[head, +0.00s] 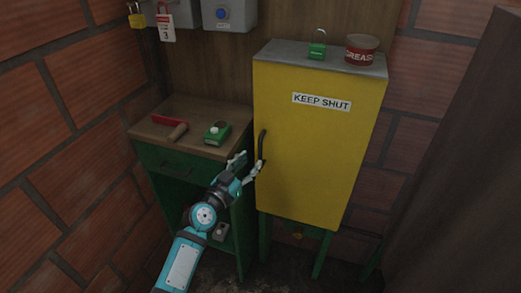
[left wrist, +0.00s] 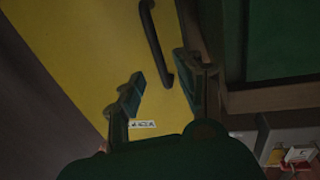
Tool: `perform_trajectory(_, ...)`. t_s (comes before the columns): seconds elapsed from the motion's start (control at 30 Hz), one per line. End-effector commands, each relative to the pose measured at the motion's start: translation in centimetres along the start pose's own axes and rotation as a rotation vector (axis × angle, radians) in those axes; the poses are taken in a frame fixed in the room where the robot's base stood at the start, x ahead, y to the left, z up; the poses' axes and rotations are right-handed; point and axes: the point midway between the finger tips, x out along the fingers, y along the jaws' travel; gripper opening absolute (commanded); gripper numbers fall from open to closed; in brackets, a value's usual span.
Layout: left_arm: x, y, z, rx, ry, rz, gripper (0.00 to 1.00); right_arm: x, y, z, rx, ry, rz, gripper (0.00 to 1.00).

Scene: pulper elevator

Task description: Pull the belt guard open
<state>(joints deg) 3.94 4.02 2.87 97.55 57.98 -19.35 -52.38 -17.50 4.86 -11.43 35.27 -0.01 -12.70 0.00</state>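The belt guard (head: 305,150) is a yellow door labelled "KEEP SHUT", and it looks closed on its stand. Its dark curved handle (head: 262,144) runs upright near the door's left edge. My left gripper (head: 248,164) is open beside the lower end of the handle, fingers pointing towards the door. In the left wrist view the handle (left wrist: 156,45) shows against the yellow door (left wrist: 85,60). Its near end appears between the two spread fingers of the left gripper (left wrist: 163,88); I cannot tell whether they touch it. My right gripper is not in view.
A wooden-topped green bench (head: 160,130) stands left of the guard, holding a red-handled tool (head: 171,121) and a green device (head: 217,132). A green padlock (head: 317,50) and a grease tin (head: 361,50) stand on the guard's top. Brick walls enclose the corner.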

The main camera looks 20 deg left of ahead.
Motion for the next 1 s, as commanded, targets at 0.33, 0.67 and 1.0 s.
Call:
perform_trajectory(0.33,5.9,0.0,0.0,-0.002,0.001,0.0,0.36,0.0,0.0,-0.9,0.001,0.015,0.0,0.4)
perform_trajectory(0.67,6.8,0.0,0.1,-0.001,-0.001,0.0,0.36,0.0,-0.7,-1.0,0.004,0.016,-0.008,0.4)
perform_trajectory(1.0,6.8,0.0,0.0,0.0,-0.001,0.0,0.05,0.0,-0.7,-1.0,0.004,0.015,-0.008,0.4)
